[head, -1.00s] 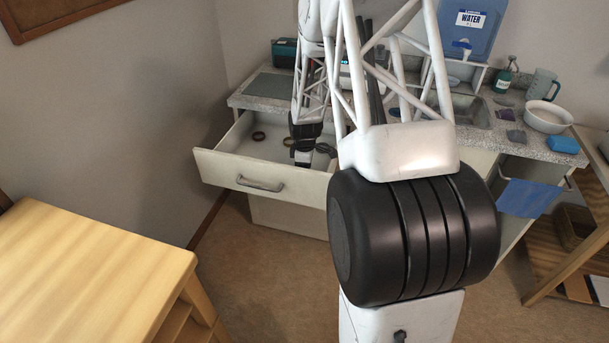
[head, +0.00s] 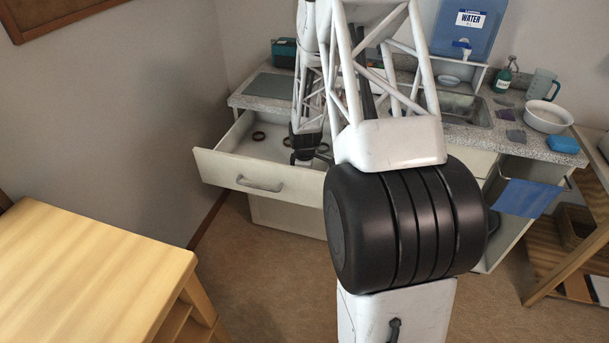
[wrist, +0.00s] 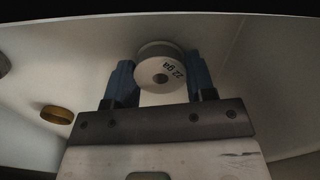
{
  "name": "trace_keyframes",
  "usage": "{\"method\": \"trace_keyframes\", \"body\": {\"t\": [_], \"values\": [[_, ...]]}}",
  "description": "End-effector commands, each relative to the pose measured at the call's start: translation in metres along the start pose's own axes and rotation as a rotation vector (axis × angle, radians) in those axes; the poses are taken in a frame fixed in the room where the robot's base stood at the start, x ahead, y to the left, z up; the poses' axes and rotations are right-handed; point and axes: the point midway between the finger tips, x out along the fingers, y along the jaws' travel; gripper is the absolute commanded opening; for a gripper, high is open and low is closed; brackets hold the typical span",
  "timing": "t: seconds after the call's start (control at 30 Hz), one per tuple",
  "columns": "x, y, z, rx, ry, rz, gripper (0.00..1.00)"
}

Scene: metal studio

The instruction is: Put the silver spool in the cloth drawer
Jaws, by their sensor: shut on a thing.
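The silver spool (wrist: 157,50), a pale grey reel marked "22 ga", sits between the two blue-grey fingers of my gripper (wrist: 160,66) in the wrist view. My gripper is shut on it. The open drawer (head: 222,171) has a cream front with a metal handle and is pulled out below the counter. In the head view my gripper (head: 304,158) points down over or into the right part of this drawer. The spool cannot be made out clearly there. The pale drawer interior (wrist: 225,60) surrounds the spool in the wrist view; whether the spool touches the bottom cannot be told.
A dark ring (head: 258,136) lies in the drawer; a yellowish ring (wrist: 57,114) shows left of my gripper. The counter holds a water dispenser (head: 467,30), a white bowl (head: 548,118) and a blue sponge (head: 563,144). A wooden table (head: 90,265) stands at front left.

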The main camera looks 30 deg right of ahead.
Motion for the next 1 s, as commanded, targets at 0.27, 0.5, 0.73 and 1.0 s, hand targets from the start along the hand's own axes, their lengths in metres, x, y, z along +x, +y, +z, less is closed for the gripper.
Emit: {"method": "trace_keyframes", "body": {"t": [0.27, 0.5, 0.73, 1.0], "values": [[0.005, 0.0, 0.0, 0.0, 0.0, -0.001, 0.56], [0.007, -0.001, 0.0, 0.0, -0.001, -0.003, 0.76], [0.007, -0.002, 0.0, 0.0, -0.001, -0.004, 0.76], [-0.008, -0.001, 0.0, 0.0, 0.0, -0.001, 0.76]]}}
